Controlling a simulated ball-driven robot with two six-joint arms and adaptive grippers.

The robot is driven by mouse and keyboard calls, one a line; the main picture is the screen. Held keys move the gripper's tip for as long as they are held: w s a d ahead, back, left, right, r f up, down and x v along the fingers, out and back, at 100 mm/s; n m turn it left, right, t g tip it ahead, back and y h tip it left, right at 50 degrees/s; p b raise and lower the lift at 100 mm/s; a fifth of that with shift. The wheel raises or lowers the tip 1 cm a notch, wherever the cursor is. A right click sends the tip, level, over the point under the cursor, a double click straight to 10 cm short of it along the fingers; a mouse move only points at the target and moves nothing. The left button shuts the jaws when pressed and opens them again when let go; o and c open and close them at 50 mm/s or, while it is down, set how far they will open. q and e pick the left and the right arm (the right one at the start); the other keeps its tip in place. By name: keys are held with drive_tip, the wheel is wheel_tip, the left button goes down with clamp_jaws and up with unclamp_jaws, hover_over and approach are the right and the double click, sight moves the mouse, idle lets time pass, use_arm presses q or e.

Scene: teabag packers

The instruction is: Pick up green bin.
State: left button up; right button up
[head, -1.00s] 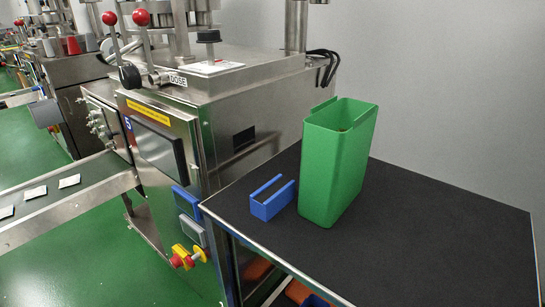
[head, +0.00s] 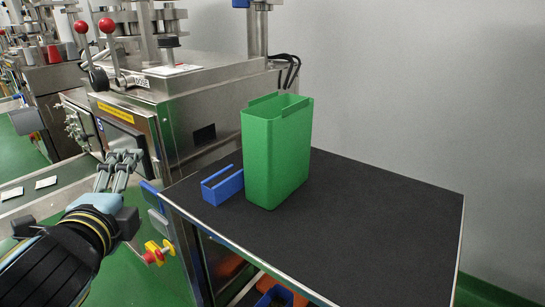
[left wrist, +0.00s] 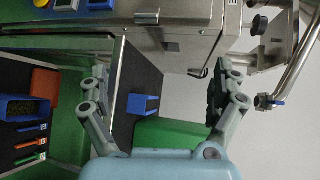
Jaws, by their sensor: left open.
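The green bin (head: 275,150) stands upright on the black table top (head: 380,220) in the head view. It is tall, open at the top, and close to the machine. In the left wrist view the green bin (left wrist: 170,134) shows between and beyond the fingers, partly hidden by the gripper body. My left gripper (head: 122,165) is to the left of the bin, off the table's left edge, with clear space between them. Its fingers are spread and empty, as the left wrist view (left wrist: 158,92) also shows. My right gripper is not in view.
A small blue holder (head: 222,186) sits just left of the bin. The steel machine (head: 190,100) stands behind and left. A red and yellow emergency stop (head: 156,253) is below my left gripper's side. The table's right part is clear. A blue bin (left wrist: 25,108) lies on a lower shelf.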

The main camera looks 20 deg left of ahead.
use_arm(q)
drive_tip(key=w+d+r+m+t+h, duration=0.3)
drive_tip(key=w+d+m+t+h, duration=0.15)
drive_tip(key=m, duration=0.55)
drive_tip(key=m+g+h, duration=0.1)
drive_tip(key=m+h, duration=0.7)
drive_tip(key=m, duration=0.7)
approach(256, 172)
drive_tip(key=x, duration=0.3)
drive_tip(key=shift+w+a+r+y, duration=0.1)
drive_tip(key=shift+r+y, duration=0.15)
drive_tip(key=shift+m, duration=0.4)
drive_tip(key=p+x, duration=0.1)
drive_tip(key=x, duration=0.4)
drive_tip(key=shift+d+f, duration=0.2)
drive_tip(key=shift+x, duration=2.7)
drive_tip(key=c, duration=1.6)
